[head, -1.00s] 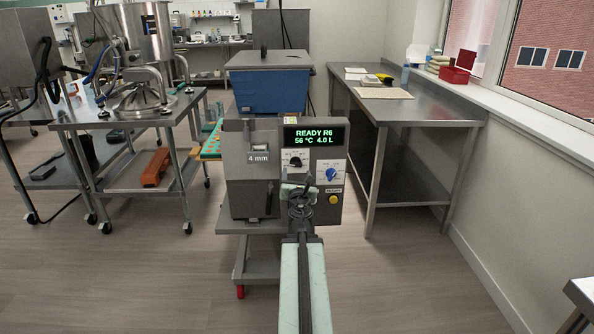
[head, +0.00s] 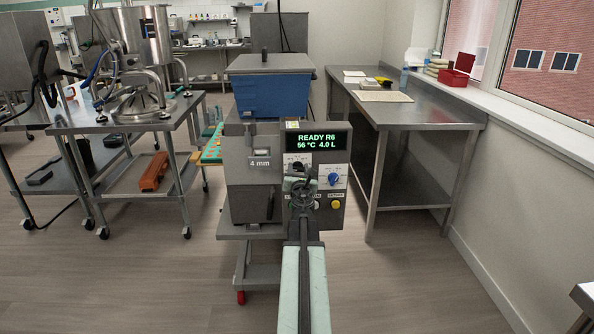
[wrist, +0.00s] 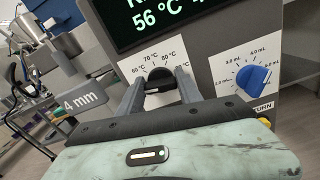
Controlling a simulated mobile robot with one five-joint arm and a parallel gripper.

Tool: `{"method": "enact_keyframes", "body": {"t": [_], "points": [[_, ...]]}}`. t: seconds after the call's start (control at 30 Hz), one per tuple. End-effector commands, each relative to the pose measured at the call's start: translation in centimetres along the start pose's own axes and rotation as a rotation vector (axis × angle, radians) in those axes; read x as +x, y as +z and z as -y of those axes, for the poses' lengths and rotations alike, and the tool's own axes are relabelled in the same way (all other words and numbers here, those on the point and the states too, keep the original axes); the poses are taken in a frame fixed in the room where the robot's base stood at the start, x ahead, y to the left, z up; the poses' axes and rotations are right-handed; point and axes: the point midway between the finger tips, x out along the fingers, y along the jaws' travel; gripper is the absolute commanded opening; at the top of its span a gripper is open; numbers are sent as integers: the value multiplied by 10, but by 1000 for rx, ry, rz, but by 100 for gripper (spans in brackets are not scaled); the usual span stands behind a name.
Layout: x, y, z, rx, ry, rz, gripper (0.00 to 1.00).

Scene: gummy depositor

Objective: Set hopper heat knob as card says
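The depositor's control panel shows a display (head: 318,142) reading "READY R6, 56 °C 4.0 L". The black heat knob (wrist: 160,77) sits on a white dial in the wrist view, with marks including 60, 70 and 80 °C around it. My gripper (wrist: 161,82) is open, with one finger on each side of this knob; whether either touches it I cannot tell. The blue knob (wrist: 253,79) on a litre or millilitre dial is to the right, clear of the fingers.
A blue hopper (head: 270,95) with a grey lid stands behind the panel. A yellow button (head: 335,204) is below the blue knob. A steel bench (head: 430,112) with papers (head: 385,96) is at right, a steel cart (head: 130,125) at left.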

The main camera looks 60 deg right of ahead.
Motion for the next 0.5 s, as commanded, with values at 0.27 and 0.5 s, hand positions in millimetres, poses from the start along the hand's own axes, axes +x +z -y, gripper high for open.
{"method": "enact_keyframes", "body": {"t": [0.27, 0.5], "points": [[-2, -1, -3, 34, 5, -1, 1], [-2, -1, -3, 168, 6, -1, 1]]}}
